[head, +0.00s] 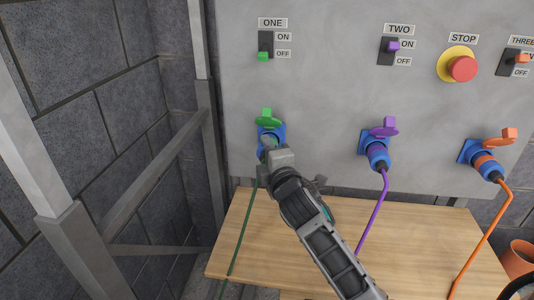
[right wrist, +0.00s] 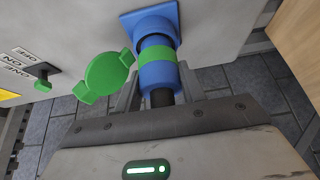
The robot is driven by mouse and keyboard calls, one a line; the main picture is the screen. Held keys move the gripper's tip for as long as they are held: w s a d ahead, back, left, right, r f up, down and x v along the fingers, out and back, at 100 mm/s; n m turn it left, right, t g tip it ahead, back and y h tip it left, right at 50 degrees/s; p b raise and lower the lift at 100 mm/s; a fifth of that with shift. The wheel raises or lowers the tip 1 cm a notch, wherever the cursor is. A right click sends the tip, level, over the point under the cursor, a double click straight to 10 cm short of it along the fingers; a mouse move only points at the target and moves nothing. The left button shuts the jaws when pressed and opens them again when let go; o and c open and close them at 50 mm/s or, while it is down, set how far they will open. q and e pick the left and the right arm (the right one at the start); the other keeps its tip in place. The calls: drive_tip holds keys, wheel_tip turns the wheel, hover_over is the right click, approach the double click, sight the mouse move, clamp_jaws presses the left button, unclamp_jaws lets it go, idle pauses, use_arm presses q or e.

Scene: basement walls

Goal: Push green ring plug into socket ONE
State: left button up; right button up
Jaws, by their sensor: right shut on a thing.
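Socket ONE (head: 277,129) is blue, on the grey panel's left, with its green flap lid (head: 267,118) open above it. In the right wrist view the lid (right wrist: 106,76) stands open left of the blue socket (right wrist: 150,22). The green ring plug (right wrist: 157,72) is blue with a green band and a black cable end. It is in line with the socket and meets its mouth; how deep it sits I cannot tell. My right gripper (head: 268,148) is shut on the plug and hides most of it in the head view. My left gripper is not in view.
Switch ONE (head: 265,45) is above the socket, its green lever at OFF. A purple plug (head: 377,153) and an orange plug (head: 486,165) sit in sockets to the right. A red stop button (head: 461,67) is above. A wooden table (head: 410,235) lies below; a metal frame (head: 150,180) stands left.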

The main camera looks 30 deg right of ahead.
drive_tip(key=shift+w, duration=0.1)
drive_tip(key=o, duration=1.1)
drive_tip(key=shift+o, duration=0.2)
drive_tip(key=shift+s, duration=0.3)
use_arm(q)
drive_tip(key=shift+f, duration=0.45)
use_arm(e)
drive_tip(key=s+a, duration=0.2)
drive_tip(key=s, duration=1.3)
drive_tip(key=shift+a, duration=0.35)
